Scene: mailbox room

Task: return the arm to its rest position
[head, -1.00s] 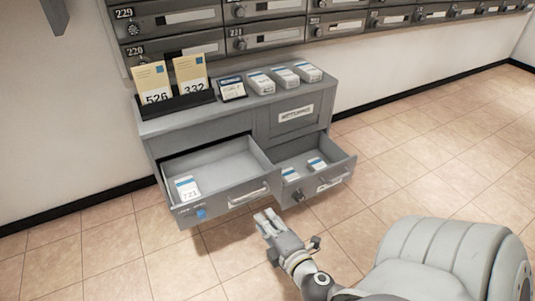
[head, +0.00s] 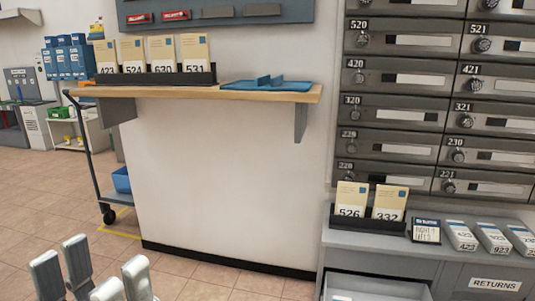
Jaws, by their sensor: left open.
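My left gripper (head: 91,277) comes up from the bottom left corner of the head view. Its pale grey fingers point upward and stand apart with nothing between them. The floor shows behind them, and the rest of the arm is cut off by the frame's bottom edge. The gripper touches nothing that I can see. My right gripper is not in the frame.
A grey returns cabinet (head: 455,272) with an open drawer (head: 375,282) stands at the lower right under mailboxes (head: 400,95). A wooden shelf (head: 230,92) holds cards and a blue tray (head: 266,83). A cart (head: 90,160) stands left. Floor between is clear.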

